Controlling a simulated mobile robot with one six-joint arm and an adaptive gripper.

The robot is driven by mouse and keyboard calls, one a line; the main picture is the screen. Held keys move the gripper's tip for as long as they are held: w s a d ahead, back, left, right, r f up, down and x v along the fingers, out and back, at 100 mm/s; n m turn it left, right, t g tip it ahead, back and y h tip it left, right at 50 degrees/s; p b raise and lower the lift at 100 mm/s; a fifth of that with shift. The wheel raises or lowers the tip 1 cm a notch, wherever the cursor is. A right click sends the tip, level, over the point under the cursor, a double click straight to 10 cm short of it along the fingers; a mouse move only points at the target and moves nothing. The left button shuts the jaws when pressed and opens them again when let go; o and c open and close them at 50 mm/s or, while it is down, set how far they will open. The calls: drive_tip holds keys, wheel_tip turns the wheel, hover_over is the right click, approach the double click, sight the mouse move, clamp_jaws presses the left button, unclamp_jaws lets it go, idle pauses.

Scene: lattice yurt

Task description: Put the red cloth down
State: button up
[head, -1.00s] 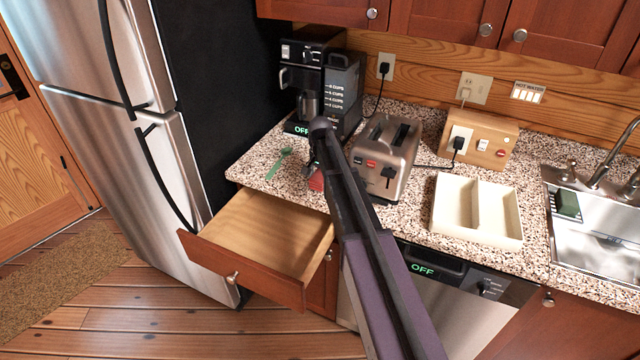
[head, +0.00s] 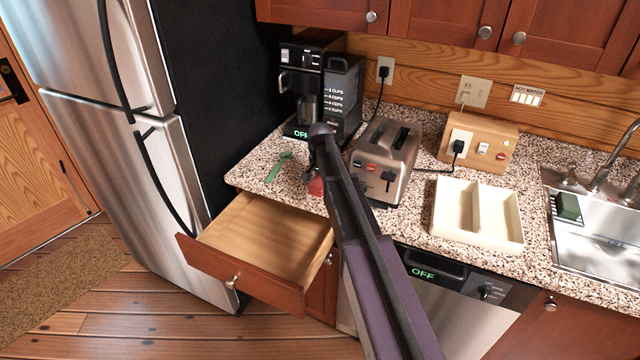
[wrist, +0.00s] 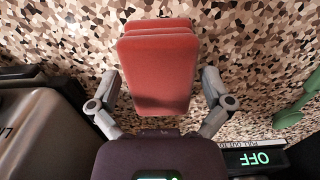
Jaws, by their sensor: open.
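The red cloth (wrist: 159,75) lies folded in a stack on the speckled counter in the wrist view. In the head view only a small red part of the cloth (head: 316,187) shows, left of the toaster and mostly hidden by my arm. My gripper (wrist: 162,92) is open, with one finger on each side of the cloth's near end. The fingers look spread apart from the cloth's edges. I cannot tell whether the cloth fully rests on the counter or is slightly above it.
A toaster (head: 384,160) stands close right of my gripper, and a coffee maker (head: 318,95) behind it. A green spoon (head: 278,167) lies to the left. An open, empty drawer (head: 262,240) juts out below. A divided cream tray (head: 476,216) and the sink are further right.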

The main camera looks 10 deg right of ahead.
sight(320, 180)
drive_tip(key=shift+r, duration=0.2)
wheel_tip(320, 180, up, 12)
drive_tip(key=p, duration=1.2)
idle(0.8)
drive_tip(key=s+n, duration=0.7)
drive_tip(key=s, duration=2.2)
drive_tip(key=shift+f, duration=0.15)
wheel_tip(320, 180, down, 3)
drive_tip(key=b, duration=0.3)
